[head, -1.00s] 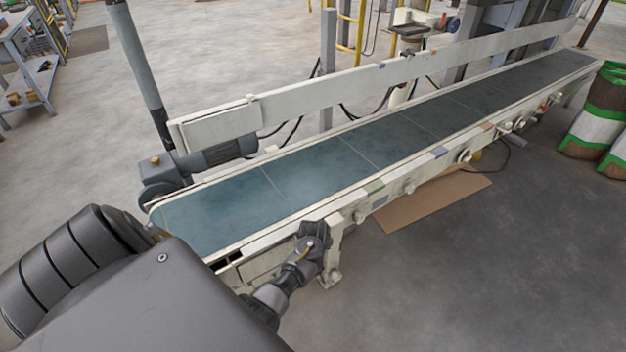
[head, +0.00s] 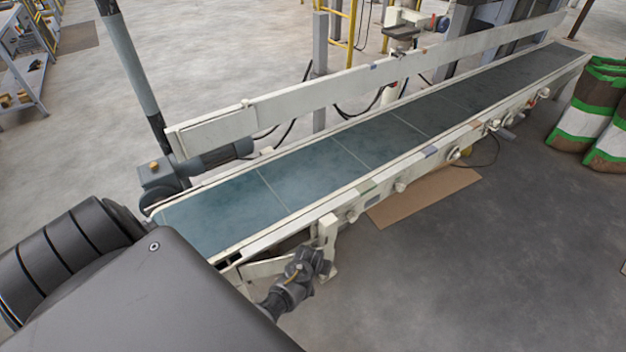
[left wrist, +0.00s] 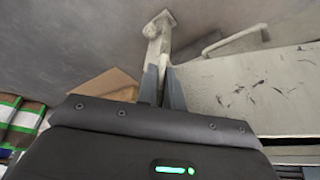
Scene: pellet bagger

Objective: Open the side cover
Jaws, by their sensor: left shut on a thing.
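The side cover (head: 266,268) is a cream panel low on the near side of the conveyor, at its left end. It stands angled out from the frame, with a gap between its outer end and the belt edge. My left gripper (head: 318,258) is at the cover's outer end. In the left wrist view the cover (left wrist: 255,92) is a scuffed pale plate, and the fingers of my left gripper (left wrist: 164,82) are shut on its edge. My own arm hides the cover's other end in the head view. My right gripper is not in view.
The conveyor (head: 345,183) with its blue-green belt runs to the back right. A support leg (head: 328,240) stands close to my left gripper. A cardboard sheet (head: 425,195) lies beneath, and bags (head: 590,115) stand at right. The floor in front is clear.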

